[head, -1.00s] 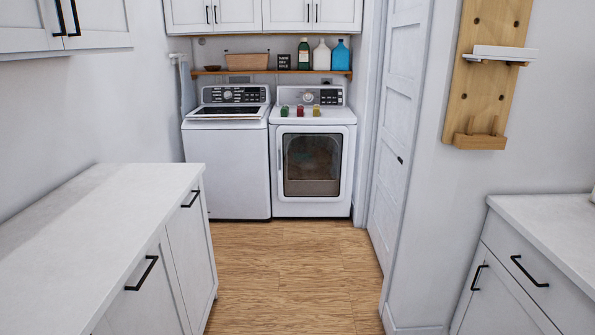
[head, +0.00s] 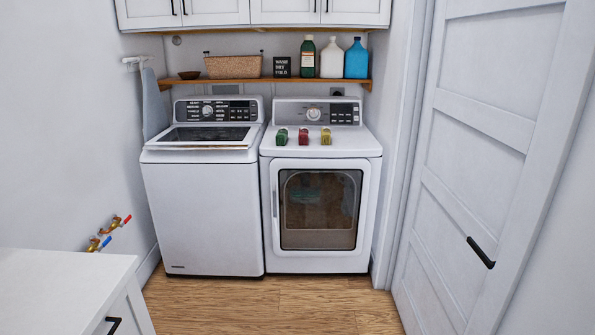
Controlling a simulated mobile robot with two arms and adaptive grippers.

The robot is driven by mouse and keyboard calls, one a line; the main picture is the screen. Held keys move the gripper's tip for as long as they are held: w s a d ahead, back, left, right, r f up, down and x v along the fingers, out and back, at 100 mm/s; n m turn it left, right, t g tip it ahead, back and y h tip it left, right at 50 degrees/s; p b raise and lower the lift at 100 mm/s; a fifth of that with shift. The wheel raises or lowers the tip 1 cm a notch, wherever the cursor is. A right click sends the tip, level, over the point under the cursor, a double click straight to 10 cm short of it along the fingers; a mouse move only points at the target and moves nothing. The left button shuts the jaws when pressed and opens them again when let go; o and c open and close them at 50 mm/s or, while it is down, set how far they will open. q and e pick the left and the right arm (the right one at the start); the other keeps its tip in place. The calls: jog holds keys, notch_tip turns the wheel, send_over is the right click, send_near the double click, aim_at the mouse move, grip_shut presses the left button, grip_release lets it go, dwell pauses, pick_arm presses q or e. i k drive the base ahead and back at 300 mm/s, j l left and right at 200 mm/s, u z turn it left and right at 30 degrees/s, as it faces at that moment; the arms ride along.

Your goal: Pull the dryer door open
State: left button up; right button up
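The white dryer (head: 368,172) stands on the right of the pair against the back wall. Its front door (head: 320,258) is shut, with a dark window (head: 319,211) and a slim upright handle (head: 275,204) on the door's left edge. Neither of my grippers shows in the head view, so I cannot see whether they are open or shut. Nothing touches the dryer door.
A white top-loading washer (head: 203,215) stands left of the dryer. Small green, red and yellow items sit on the dryer top. A counter (head: 60,283) is at the lower left, a white door (head: 470,170) at the right. Wooden floor (head: 270,310) lies clear before the machines.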

aim_at(319, 206)
jog(key=i, duration=0.8)
jog(key=i+l+u, duration=0.1)
jog(key=i, duration=0.65)
jog(key=i+l+u, duration=0.1)
jog(key=i, duration=0.7)
jog(key=i+l+u, duration=0.15)
jog(key=i+l, duration=0.15)
jog(key=i+l+u, duration=0.15)
jog(key=i+l, duration=0.2)
jog(key=i+l+u, duration=0.15)
jog(key=i+l, duration=0.15)
jog(key=i+l+u, duration=0.2)
jog(key=l, duration=0.3)
jog(key=i+l+u, duration=0.15)
jog(key=i+l, duration=0.15)
jog(key=l, duration=0.15)
jog(key=k+j+z, duration=0.1)
jog(key=z, duration=0.15)
jog(key=k+j+z, duration=0.1)
jog(key=z, duration=0.15)
jog(key=k, duration=0.1)
